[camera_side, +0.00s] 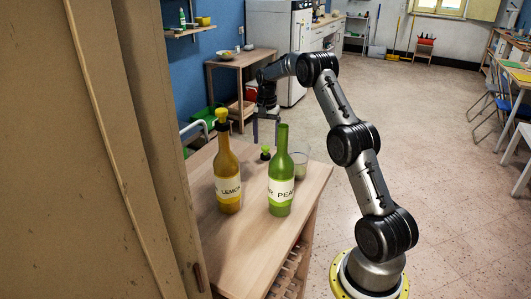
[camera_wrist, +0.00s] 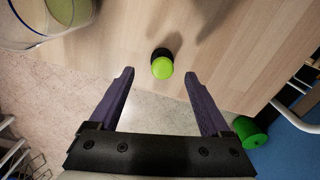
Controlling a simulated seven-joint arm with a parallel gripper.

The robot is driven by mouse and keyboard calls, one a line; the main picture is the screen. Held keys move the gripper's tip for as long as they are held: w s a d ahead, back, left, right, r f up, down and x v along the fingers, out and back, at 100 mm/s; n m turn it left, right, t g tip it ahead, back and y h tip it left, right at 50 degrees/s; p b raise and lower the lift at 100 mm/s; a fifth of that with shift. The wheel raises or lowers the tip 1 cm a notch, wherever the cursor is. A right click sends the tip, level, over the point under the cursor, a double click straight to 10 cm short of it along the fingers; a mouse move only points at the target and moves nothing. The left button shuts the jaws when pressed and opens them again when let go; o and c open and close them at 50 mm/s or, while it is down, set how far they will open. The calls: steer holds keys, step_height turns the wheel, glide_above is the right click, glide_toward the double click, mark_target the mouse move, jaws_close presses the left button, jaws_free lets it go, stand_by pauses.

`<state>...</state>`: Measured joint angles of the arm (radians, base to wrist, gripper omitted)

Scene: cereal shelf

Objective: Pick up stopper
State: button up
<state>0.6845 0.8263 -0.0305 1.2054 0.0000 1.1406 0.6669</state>
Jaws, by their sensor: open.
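A stopper with a bright green-yellow top and a dark lower part stands on the wooden table; it shows in the side view (camera_side: 265,152) behind the green bottle and in the wrist view (camera_wrist: 162,66). My gripper (camera_side: 265,143) is open and empty, close above the table by the stopper in the side view. In the wrist view my gripper (camera_wrist: 160,72) has its two fingers wide apart, with the stopper between and just beyond their tips. The exact height gap cannot be told.
A green bottle (camera_side: 281,185) without a stopper and an amber bottle (camera_side: 228,180) with a yellow stopper stand on the table (camera_side: 240,240). A clear glass (camera_side: 299,162) stands to the right of the stopper; it fills the upper left of the wrist view (camera_wrist: 30,25). A tall cabinet (camera_side: 120,150) borders the left.

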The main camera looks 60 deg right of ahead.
mark_target(265, 147)
step_height(265, 147, down, 6)
steer(key=shift+w+a+r, duration=0.1)
steer(key=shift+w+r, duration=0.05)
steer(key=shift+r, duration=0.05)
jaws_close()
stand_by(0.5)
